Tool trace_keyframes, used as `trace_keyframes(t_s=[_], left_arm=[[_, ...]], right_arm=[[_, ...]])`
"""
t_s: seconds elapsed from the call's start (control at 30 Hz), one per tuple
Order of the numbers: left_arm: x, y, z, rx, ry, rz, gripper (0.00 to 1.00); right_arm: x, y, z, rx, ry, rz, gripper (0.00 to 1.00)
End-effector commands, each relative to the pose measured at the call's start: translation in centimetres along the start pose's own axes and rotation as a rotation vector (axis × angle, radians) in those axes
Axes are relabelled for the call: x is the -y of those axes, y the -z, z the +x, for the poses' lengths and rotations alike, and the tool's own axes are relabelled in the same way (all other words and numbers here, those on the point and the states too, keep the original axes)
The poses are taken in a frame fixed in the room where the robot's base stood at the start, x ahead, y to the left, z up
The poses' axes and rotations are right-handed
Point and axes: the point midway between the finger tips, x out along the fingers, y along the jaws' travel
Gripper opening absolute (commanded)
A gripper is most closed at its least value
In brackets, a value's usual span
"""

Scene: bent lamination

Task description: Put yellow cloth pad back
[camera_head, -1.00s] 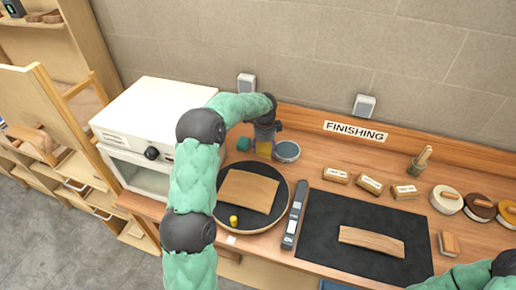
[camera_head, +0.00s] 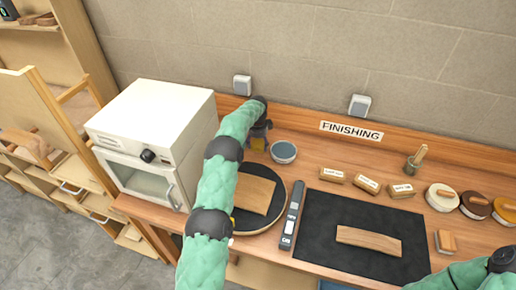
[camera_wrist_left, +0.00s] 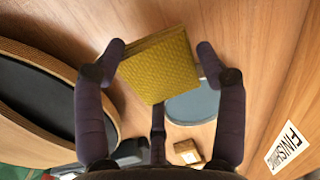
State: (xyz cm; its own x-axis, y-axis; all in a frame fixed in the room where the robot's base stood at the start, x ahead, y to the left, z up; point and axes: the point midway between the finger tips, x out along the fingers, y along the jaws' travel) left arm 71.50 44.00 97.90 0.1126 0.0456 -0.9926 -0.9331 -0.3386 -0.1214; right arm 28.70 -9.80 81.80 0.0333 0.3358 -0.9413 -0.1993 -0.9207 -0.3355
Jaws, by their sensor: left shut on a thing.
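The yellow cloth pad (camera_wrist_left: 160,68) is a square woven block between the fingers of my left gripper (camera_wrist_left: 160,58) in the left wrist view. The gripper is shut on it, above the wooden bench. In the head view my left gripper (camera_head: 258,136) is at the back of the bench, left of a round blue-grey dish (camera_head: 283,152), and the pad is mostly hidden by the arm. The dish also shows just beyond the pad in the left wrist view (camera_wrist_left: 193,104). Whether the pad touches the bench I cannot tell. My right gripper is out of view; only part of its arm shows at lower right.
A round black-topped board (camera_head: 279,217) with a curved wooden piece (camera_head: 257,194) lies in front of my left gripper. A white oven (camera_head: 150,120) stands left. A black mat (camera_head: 350,212), labelled blocks (camera_head: 367,185) and round tins (camera_head: 440,197) are to the right.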

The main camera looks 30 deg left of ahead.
Motion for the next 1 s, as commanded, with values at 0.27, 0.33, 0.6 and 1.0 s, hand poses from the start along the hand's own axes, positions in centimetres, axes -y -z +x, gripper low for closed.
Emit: trace_keyframes(t_s=[0.27,0.33,0.6,1.0], left_arm=[[0.5,-0.2,0.8,0.0,0.001,-0.002,0.45],[0.6,-0.3,1.3,-0.001,0.0,-0.002,0.45],[0.2,-0.3,4.0,0.0,0.002,-0.001,0.45],[0.2,-0.2,4.3,0.0,0.0,-0.001,0.88]], right_arm=[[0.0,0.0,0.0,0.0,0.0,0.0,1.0],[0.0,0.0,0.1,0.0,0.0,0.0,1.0],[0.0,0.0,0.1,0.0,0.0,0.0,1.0],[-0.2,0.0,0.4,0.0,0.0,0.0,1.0]])
